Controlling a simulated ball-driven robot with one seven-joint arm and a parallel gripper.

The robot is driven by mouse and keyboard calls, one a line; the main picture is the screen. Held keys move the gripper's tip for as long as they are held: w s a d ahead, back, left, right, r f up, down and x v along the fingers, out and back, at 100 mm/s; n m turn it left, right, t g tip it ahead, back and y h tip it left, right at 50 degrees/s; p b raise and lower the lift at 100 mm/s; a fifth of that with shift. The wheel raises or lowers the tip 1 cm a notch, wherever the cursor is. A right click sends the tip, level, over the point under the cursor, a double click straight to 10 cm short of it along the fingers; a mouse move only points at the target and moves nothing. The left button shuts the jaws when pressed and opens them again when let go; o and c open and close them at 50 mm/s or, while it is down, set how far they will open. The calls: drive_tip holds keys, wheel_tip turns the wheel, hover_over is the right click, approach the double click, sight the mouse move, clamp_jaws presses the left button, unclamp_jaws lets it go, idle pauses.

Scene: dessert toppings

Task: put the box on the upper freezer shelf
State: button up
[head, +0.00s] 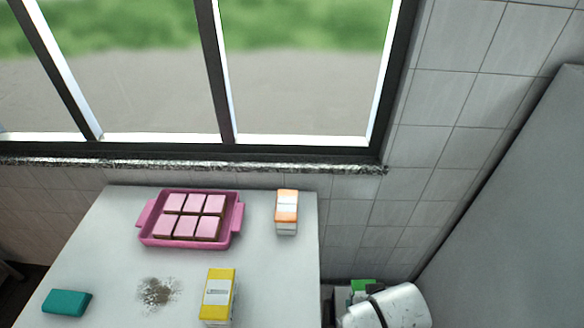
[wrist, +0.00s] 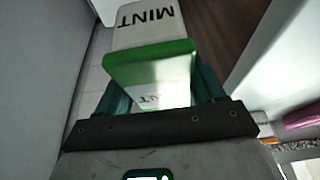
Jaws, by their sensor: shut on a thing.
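The box (wrist: 150,62) is white and green with the word MINT on it. In the wrist view it sits between the teal fingers of my gripper (wrist: 163,88), which is shut on it. The box's green part (head: 362,286) also shows at the lower right of the head view, beside my white arm, to the right of the table and apart from it. Most of it is hidden there. No freezer shelf can be made out in either view.
A white table (head: 262,262) holds a pink tray (head: 145,215) of pink-topped squares, an orange and white carton (head: 287,212), a yellow carton (head: 218,295), a teal block (head: 67,303) and a dark crumb patch (head: 157,292). A tall grey panel (head: 520,200) stands at right.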

drive_tip(key=shift+w+d+f, duration=0.15)
drive_tip(key=shift+d+f, duration=0.25)
drive_tip(key=shift+d, duration=0.25)
drive_tip(key=shift+w+d+f, duration=0.1)
drive_tip(key=shift+d+f, duration=0.3)
drive_tip(key=shift+d, duration=0.2)
